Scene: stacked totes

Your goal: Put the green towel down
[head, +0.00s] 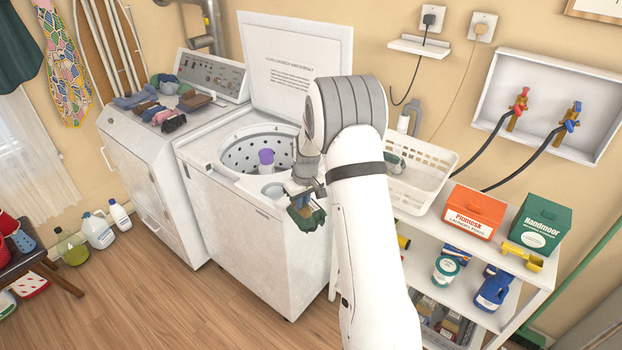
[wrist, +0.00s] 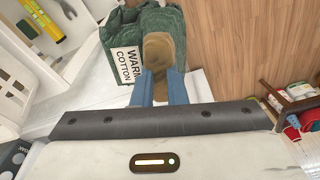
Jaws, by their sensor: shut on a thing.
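The green towel (head: 306,216) hangs folded below my gripper (head: 301,187), in front of the right front edge of the open washer (head: 240,235). My gripper is shut on it. In the wrist view, the blue fingers (wrist: 161,87) point at the towel (wrist: 172,22), which bunches up around a brown patch (wrist: 158,50) at the fingertips. I cannot tell what that patch is. A white label reading "WARM COTTON" (wrist: 126,65) faces the camera on the towel's left side. My arm hides part of the washer's right side.
A white basket (head: 433,165) and boxes (head: 474,211) stand on the shelf at right. The wooden floor (head: 180,300) in front is clear.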

